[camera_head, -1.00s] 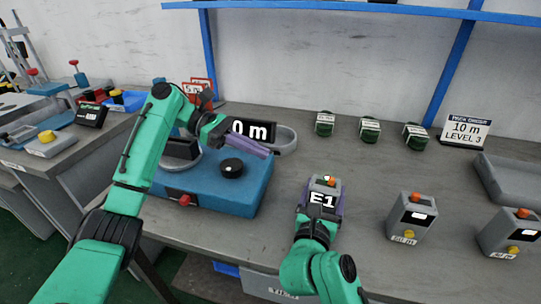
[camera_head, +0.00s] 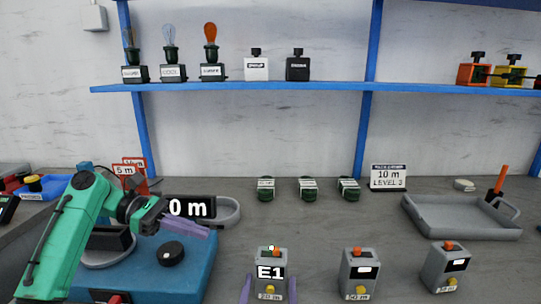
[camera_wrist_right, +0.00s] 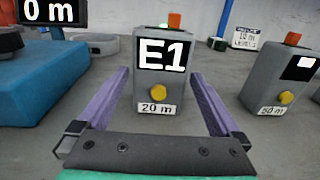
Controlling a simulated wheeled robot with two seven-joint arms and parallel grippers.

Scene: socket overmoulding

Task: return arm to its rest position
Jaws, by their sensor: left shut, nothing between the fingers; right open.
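My left gripper (camera_head: 196,228) has its purple fingers shut and empty above the blue machine (camera_head: 190,262) at the left of the head view. My right gripper (camera_head: 270,287) shows at the bottom of the head view, mostly cut off by the frame edge. In the right wrist view my right gripper (camera_wrist_right: 160,78) is open, one purple finger to each side of a grey timer box (camera_wrist_right: 160,92) marked E1 and 20 m. The box stands upright on the bench, with clear gaps to both fingers in that view. It also shows in the head view (camera_head: 271,256).
Two more grey timer boxes (camera_head: 359,270) (camera_head: 445,265) stand to the right. Several green parts (camera_head: 308,190) and a level sign (camera_head: 389,177) stand behind. A grey tray (camera_head: 462,229) lies at right. A blue shelf (camera_head: 250,87) crosses above. A 0 m display (camera_head: 189,207) stands beside the left gripper.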

